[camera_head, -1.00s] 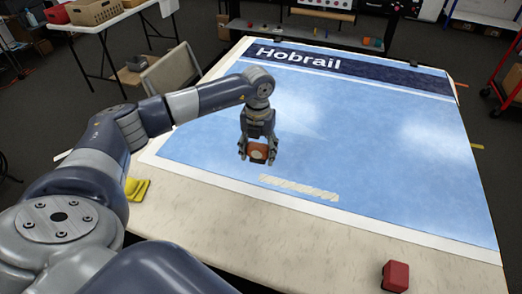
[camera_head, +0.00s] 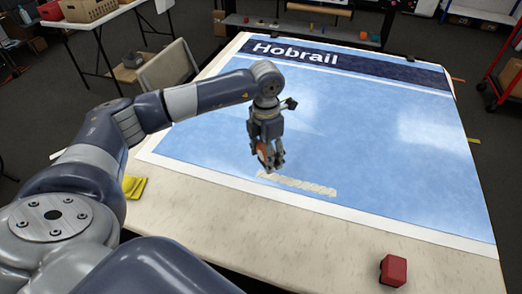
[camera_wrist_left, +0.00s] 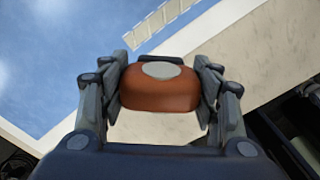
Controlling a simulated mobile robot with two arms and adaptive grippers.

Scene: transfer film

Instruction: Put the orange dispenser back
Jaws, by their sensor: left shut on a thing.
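The orange dispenser (camera_wrist_left: 160,92) is a rounded block with a pale grey disc on its face. My left gripper (camera_head: 268,160) is shut on it, with one finger on each side, in the left wrist view (camera_wrist_left: 160,88). In the head view the dispenser (camera_head: 263,152) is mostly hidden by the fingers. The right gripper is not in view.
The blue film marked "Hobrail" (camera_head: 390,130) covers most of the table. A red block (camera_head: 393,270) sits on the bare front edge (camera_head: 300,250). A folded yellow cloth (camera_head: 134,186) lies at the left edge.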

